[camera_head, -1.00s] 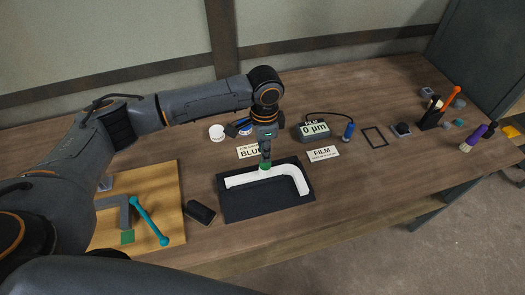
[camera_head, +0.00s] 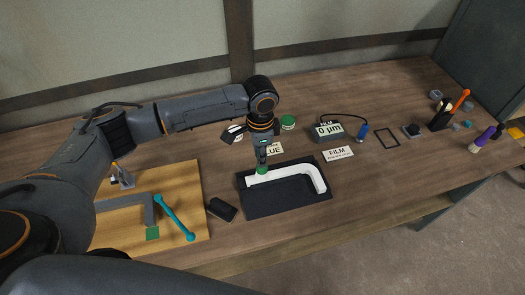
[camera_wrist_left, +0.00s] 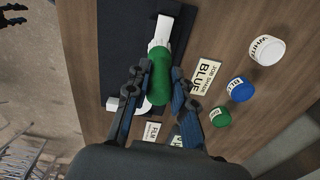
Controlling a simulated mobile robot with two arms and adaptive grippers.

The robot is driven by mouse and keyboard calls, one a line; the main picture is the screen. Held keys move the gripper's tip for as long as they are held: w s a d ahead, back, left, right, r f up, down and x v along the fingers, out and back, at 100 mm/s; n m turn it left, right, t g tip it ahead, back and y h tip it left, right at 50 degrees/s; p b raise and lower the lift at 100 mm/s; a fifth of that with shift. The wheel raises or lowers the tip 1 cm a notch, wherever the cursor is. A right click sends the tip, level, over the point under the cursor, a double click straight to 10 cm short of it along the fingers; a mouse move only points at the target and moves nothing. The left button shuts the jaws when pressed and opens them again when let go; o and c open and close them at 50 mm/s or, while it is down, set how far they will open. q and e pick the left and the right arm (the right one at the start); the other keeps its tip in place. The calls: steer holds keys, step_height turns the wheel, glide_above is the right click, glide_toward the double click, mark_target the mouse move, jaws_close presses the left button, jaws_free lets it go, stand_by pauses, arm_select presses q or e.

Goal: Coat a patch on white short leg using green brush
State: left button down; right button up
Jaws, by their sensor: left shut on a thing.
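My left gripper (camera_head: 262,158) is shut on the green brush (camera_head: 262,169), which also shows between the fingers in the left wrist view (camera_wrist_left: 160,76). The brush points down at the white leg (camera_head: 290,176), close to its left end. I cannot tell whether the bristles touch it. The leg is a white bar with a bend at its right end, lying on a black mat (camera_head: 262,206). It also shows beyond the brush in the wrist view (camera_wrist_left: 163,28). I see no colour patch on the leg; the brush and gripper hide part of it.
White (camera_wrist_left: 267,49), blue (camera_wrist_left: 240,89) and green (camera_wrist_left: 220,116) pots stand beside a card reading BLUE (camera_wrist_left: 206,75). A film gauge (camera_head: 328,131) reads 0 µm. A dark block (camera_head: 222,209) and a wooden board (camera_head: 190,200) with a teal bar lie left of the mat.

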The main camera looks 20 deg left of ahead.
arm_select(q)
steer(key=r, duration=0.1)
steer(key=p, duration=0.1)
steer(key=r, duration=0.1)
steer(key=shift+s+a+r+p, duration=0.15)
steer(key=shift+a+r+p, duration=0.1)
steer(key=shift+r+p, duration=0.1)
steer(key=shift+w+d+r+p, duration=0.15)
steer(key=shift+d+r+p, duration=0.1)
steer(key=shift+r+p, duration=0.3)
steer(key=shift+w+d+r+p, duration=0.1)
steer(key=shift+d+r+p, duration=0.1)
steer(key=shift+r+p, duration=0.3)
steer(key=shift+s+a+r+p, duration=0.1)
steer(key=shift+r+p, duration=0.4)
steer(key=shift+p, duration=0.35)
steer(key=shift+a+r, duration=0.1)
steer(key=shift+r, duration=1.05)
steer(key=shift+f, duration=0.1)
